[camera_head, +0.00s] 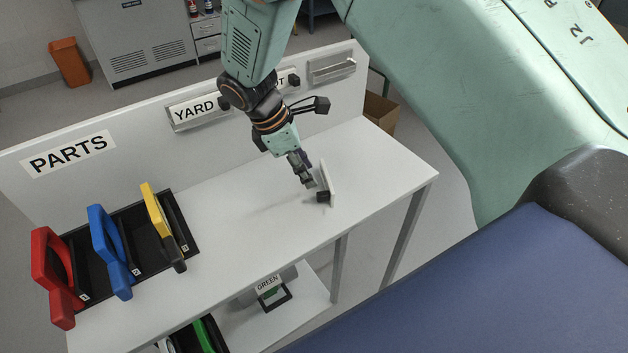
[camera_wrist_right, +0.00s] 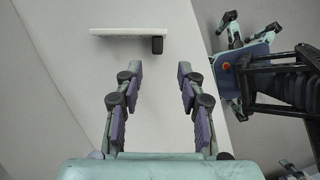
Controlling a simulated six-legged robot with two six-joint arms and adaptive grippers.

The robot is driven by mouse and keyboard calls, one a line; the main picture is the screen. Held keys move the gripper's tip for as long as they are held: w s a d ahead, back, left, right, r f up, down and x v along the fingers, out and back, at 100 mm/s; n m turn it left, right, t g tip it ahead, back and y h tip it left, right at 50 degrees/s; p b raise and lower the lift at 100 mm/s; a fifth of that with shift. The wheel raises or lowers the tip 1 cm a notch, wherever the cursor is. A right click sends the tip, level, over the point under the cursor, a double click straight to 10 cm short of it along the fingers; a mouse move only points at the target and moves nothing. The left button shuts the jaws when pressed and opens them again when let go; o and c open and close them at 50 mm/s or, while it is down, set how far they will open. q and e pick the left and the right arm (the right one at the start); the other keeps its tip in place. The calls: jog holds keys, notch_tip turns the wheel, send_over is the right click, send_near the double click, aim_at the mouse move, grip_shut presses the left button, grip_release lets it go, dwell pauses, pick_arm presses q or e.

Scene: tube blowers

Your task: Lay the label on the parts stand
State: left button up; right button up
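A thin white plate with a small black block on it, apparently the label (camera_head: 328,180), stands nearly edge-on at the right part of the white parts stand (camera_head: 235,200). In the right wrist view the label (camera_wrist_right: 125,31) lies beyond the fingertips, its black block (camera_wrist_right: 157,45) at one end. My right gripper (camera_head: 306,182) is close beside the label in the head view. In the right wrist view my right gripper (camera_wrist_right: 155,72) is open, with nothing between its fingers. The label's printed face is hidden. My left gripper is not in view.
Red (camera_head: 52,270), blue (camera_head: 110,250) and yellow (camera_head: 158,220) blowers sit in a black holder (camera_head: 136,247) at the stand's left. The back panel carries a PARTS sign (camera_head: 68,153) and a YARD plate (camera_head: 195,109). The middle of the top is clear.

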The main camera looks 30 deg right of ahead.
jog(key=v, duration=0.4)
jog(key=shift+w+r, duration=0.1)
dwell(0.4)
